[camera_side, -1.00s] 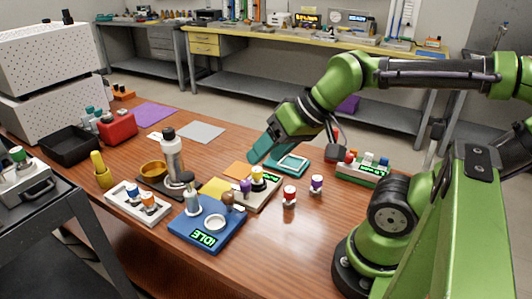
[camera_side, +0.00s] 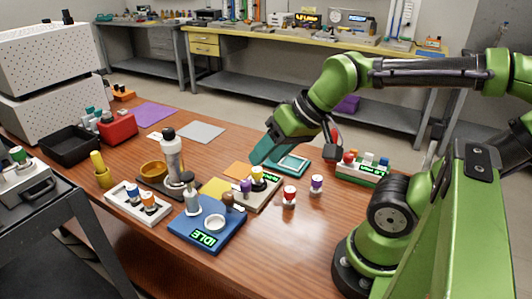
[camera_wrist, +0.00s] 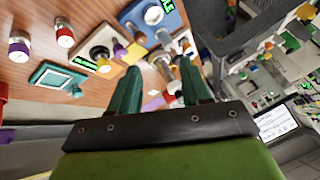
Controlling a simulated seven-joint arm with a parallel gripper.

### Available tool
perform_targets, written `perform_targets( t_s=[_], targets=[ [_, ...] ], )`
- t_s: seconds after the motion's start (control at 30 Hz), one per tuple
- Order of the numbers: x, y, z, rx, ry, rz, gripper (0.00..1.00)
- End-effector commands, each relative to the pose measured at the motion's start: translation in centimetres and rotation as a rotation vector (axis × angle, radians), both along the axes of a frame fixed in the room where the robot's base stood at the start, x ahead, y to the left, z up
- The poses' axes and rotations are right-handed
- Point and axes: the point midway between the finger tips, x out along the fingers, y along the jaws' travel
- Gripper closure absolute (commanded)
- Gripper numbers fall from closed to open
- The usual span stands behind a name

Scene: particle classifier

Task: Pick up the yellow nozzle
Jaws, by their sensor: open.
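A small yellow-topped piece (camera_side: 257,173) stands upright on the beige device with a green display (camera_side: 262,194), near the table's middle. A taller yellow piece (camera_side: 97,160) stands in a yellow cup at the left; I cannot tell which of the two is the nozzle. My gripper (camera_side: 262,153) is open and tilted down, above and behind the beige device, with teal fingers. Its fingers (camera_wrist: 160,82) are apart and empty in the wrist view. The device's yellow-topped piece (camera_wrist: 103,65) shows there left of the fingers, apart from them.
Red-capped (camera_side: 289,194) and purple-capped (camera_side: 316,183) vials stand at the right. A vial rack (camera_side: 362,174) is farther right. The front right table is clear.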

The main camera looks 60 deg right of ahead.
Motion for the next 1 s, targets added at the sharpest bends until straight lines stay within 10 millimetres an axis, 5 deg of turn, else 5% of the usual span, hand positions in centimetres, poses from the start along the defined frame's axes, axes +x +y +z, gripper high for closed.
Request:
perform_targets(
  t_s=[0.17,0.4,0.63,0.8,1.0],
  targets=[
    [3.2,-2.6,-0.9,-0.016,0.127,-0.064,0.53],
    [8.9,-8.8,-2.4,-0.072,0.377,-0.117,0.53],
    [12.3,-14.2,-3.6,-0.119,0.565,-0.126,0.53],
    [12.6,-14.9,-2.4,-0.139,0.600,-0.103,0.53],
    [12.3,-14.7,-5.6,-0.135,0.614,-0.091,0.53]
  ],
)
